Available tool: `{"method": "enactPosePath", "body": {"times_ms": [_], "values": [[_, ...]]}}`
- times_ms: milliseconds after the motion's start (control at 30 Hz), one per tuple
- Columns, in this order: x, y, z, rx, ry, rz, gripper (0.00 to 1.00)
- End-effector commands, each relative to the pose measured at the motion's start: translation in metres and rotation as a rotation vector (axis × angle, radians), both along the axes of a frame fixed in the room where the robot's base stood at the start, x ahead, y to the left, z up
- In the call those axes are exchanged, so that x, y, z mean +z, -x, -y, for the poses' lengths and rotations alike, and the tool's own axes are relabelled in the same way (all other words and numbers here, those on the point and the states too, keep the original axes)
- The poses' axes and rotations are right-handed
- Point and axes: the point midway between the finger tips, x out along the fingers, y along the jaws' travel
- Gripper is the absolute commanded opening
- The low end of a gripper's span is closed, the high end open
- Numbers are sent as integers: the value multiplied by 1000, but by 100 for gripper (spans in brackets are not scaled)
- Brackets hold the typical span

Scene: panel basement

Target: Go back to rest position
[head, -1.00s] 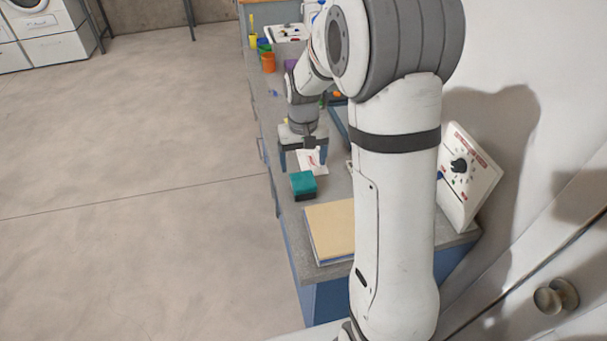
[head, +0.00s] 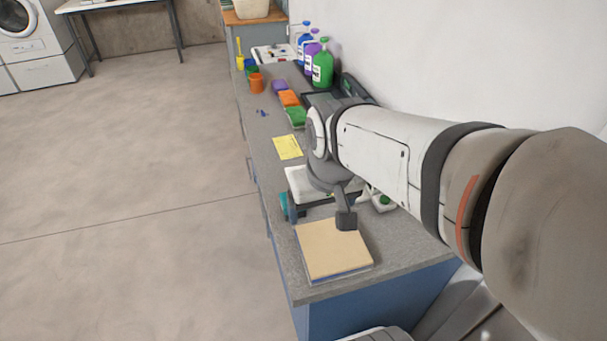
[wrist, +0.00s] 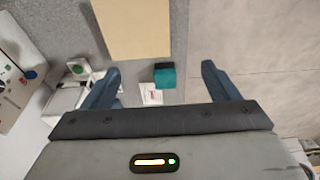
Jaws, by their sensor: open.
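My gripper (head: 318,212) is open and empty in the head view, above the near part of the grey counter (head: 415,250), just behind the tan board. In the wrist view its two fingers (wrist: 160,73) stand wide apart with nothing held between them. A teal sponge-like block (wrist: 165,78) shows in the gap, apart from both fingers and on the surface below. The arm reaches in from the right.
The tan board (head: 333,248) lies at the counter's near end. Farther back are a yellow note (head: 288,147), coloured sponges (head: 290,99), an orange cup (head: 257,83) and a green bottle (head: 322,69). A white wall borders the right; open floor (head: 130,160) lies left.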

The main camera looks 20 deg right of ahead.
Motion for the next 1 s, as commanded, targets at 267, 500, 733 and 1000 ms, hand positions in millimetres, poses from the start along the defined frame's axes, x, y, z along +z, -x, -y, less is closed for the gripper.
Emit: {"method": "enactPosePath", "body": {"times_ms": [267,500,733,1000], "values": [[-4,27,0,0,0,32,82],[-4,27,0,0,0,32,82],[-4,26,0,0,0,32,82],[-4,26,0,0,0,32,82]]}}
